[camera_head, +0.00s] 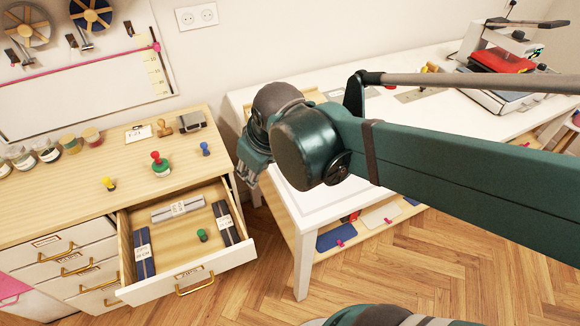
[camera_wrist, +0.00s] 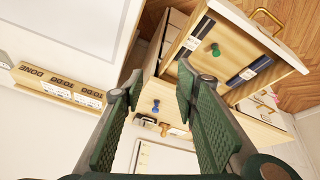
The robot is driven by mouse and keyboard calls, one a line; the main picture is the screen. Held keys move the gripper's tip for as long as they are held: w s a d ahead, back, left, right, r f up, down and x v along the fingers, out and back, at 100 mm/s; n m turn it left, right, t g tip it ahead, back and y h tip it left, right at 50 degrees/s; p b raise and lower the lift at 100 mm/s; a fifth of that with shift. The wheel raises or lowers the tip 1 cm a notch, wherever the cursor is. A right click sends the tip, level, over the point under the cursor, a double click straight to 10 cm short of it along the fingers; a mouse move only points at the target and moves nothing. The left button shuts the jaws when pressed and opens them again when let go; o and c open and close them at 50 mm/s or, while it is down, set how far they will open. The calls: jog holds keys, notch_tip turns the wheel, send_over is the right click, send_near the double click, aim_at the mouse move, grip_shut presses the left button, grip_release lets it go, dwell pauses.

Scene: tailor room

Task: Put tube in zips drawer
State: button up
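The zips drawer (camera_head: 245,252) is pulled open in the head view and also shows open in the wrist view (camera_wrist: 286,60). Zip packs lie inside it along the sides and back, and a small green knob-topped piece (camera_head: 202,236) stands on its floor. I cannot surely pick out the tube. Small pieces stand on the wooden top above the drawer: yellow (camera_head: 109,184), red and green (camera_head: 160,163), and blue (camera_head: 205,148). My gripper (camera_wrist: 158,85) is open, with nothing seen between its fingers. In the head view it hangs right of the drawer cabinet, beside the white table.
Several jars (camera_head: 48,150), a wooden-handled stamp (camera_head: 163,129) and a card (camera_head: 138,133) stand at the back of the cabinet top. The white table (camera_head: 303,225) is right of the cabinet, with a heat press (camera_head: 500,70) on it. The middle of the drawer is mostly bare.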

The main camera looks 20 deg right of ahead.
jog(key=s+d+r+m+t, duration=0.2)
jog(key=s+d+r+m, duration=0.1)
jog(key=s+d+m, duration=0.2)
jog(key=shift+s+d+h, duration=0.3)
jog(key=shift+s+d, duration=0.1)
jog(key=shift+d, duration=0.55)
dwell(0.9)
